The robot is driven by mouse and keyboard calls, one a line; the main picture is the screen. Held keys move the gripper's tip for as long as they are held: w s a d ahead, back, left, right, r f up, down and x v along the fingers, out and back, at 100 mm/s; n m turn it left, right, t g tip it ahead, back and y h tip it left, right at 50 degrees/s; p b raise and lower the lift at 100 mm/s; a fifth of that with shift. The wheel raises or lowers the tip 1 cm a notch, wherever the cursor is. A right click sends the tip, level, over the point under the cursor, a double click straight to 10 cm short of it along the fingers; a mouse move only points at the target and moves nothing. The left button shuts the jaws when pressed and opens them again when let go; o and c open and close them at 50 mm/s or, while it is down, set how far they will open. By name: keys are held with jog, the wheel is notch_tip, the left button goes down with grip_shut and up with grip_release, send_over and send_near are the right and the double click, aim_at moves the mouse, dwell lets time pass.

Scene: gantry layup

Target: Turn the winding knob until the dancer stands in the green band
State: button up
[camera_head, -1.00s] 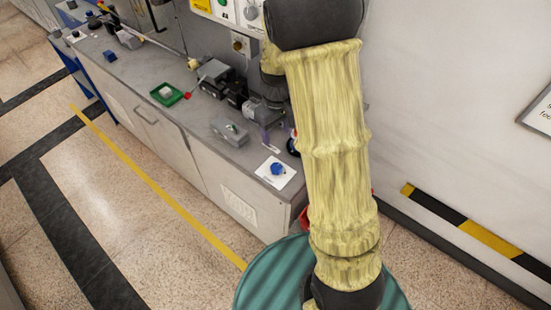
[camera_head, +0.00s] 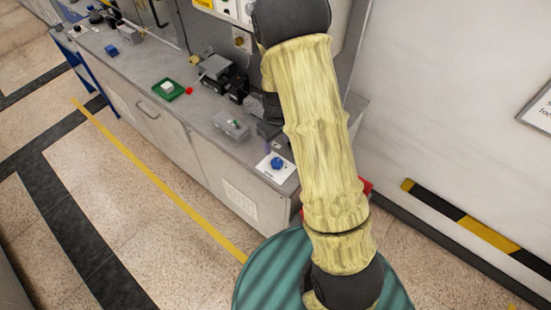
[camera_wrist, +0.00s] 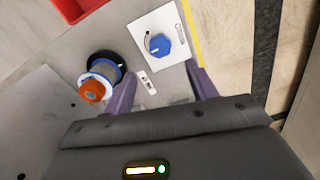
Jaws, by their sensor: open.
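The blue winding knob (camera_head: 277,163) sits on a white plate near the front right end of the grey bench. It also shows in the wrist view (camera_wrist: 158,44), with a pale line across its top. My gripper (camera_wrist: 159,69) is open, its two purple fingers apart with nothing between them. In that picture the knob lies just beyond the fingertips, roughly centred between them and not held. I cannot make out the dancer or its green band in either view. My forearm covers part of the bench in the head view.
An orange-topped part (camera_wrist: 93,91) on a blue and black round base stands left of the fingers. A red bin (camera_wrist: 75,8) is at the top left. A grey box with a green light (camera_head: 232,125) and a green tray (camera_head: 170,90) stand farther along the bench (camera_head: 140,75).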

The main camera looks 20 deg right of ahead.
aim_at(277, 161)
notch_tip(277, 161, down, 10)
jog(key=shift+p, duration=0.75)
jog(key=c, duration=1)
